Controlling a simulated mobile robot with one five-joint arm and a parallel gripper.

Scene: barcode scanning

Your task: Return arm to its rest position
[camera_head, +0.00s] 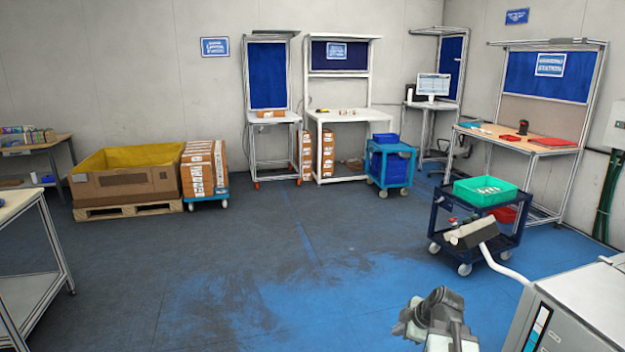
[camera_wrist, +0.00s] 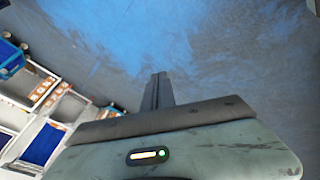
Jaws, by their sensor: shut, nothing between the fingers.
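In the wrist view, my gripper (camera_wrist: 157,90) is shut, its two dark fingers together with nothing between them. The fingers point over the bare blue-grey floor (camera_wrist: 215,50) and touch nothing that I can see. In the head view, part of my grey arm shows at the bottom, right of centre, above open floor. The fingertips cannot be made out clearly there.
A dark blue cart (camera_head: 433,225) with a green bin (camera_head: 485,203) stands beyond my arm at the right. A workbench (camera_head: 560,150) is behind it. The middle floor (camera_head: 270,260) is clear.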

